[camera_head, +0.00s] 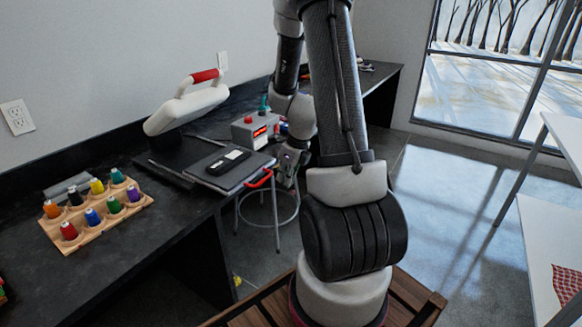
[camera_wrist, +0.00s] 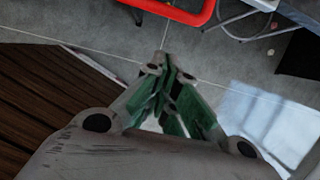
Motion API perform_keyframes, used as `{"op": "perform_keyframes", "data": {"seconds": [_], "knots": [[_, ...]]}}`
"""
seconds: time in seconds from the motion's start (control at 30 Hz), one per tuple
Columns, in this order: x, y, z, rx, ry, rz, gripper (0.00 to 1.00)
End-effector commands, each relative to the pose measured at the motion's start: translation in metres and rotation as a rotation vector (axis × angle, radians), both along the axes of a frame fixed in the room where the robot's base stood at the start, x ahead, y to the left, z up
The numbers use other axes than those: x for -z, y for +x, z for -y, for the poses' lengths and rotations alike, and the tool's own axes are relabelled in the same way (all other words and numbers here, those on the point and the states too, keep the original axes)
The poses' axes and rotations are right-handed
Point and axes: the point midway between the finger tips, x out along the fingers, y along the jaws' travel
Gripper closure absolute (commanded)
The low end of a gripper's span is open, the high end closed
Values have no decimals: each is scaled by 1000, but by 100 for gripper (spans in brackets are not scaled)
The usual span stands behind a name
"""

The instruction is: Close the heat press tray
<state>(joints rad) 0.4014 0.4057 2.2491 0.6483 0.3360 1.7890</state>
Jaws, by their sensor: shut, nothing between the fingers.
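The heat press (camera_head: 185,108) stands on the dark counter with its white upper part tilted up and a red grip on top. Its flat grey tray (camera_head: 205,175) is slid out toward the counter's front edge. The tray's red handle (camera_head: 262,180) sticks out past the edge, and it also shows at the top of the wrist view (camera_wrist: 185,14). My gripper (camera_head: 290,178) is just right of the handle in the head view. In the wrist view my gripper (camera_wrist: 168,68) is shut and empty, its fingertips apart from the handle.
A dark item with a pale label (camera_head: 228,161) lies on the tray. A grey control box (camera_head: 254,131) with a red display stands behind. A wooden rack (camera_head: 95,214) of colored spools is at left. A round metal stool (camera_head: 270,208) stands below the tray.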

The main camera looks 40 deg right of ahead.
Motion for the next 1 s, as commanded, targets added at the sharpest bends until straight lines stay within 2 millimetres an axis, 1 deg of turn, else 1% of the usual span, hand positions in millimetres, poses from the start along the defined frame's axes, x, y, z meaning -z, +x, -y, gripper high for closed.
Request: {"op": "perform_keyframes", "data": {"seconds": [0.03,0.1,0.23,0.77,0.87,1.0], "knots": [[0,9,-4,-5,-1,4,100],[2,17,-7,-5,-1,4,100],[4,26,-10,-4,-1,4,100],[4,33,-12,-4,-1,4,100],[4,41,-15,-5,-1,4,100],[4,62,-23,-7,-2,4,100]]}}
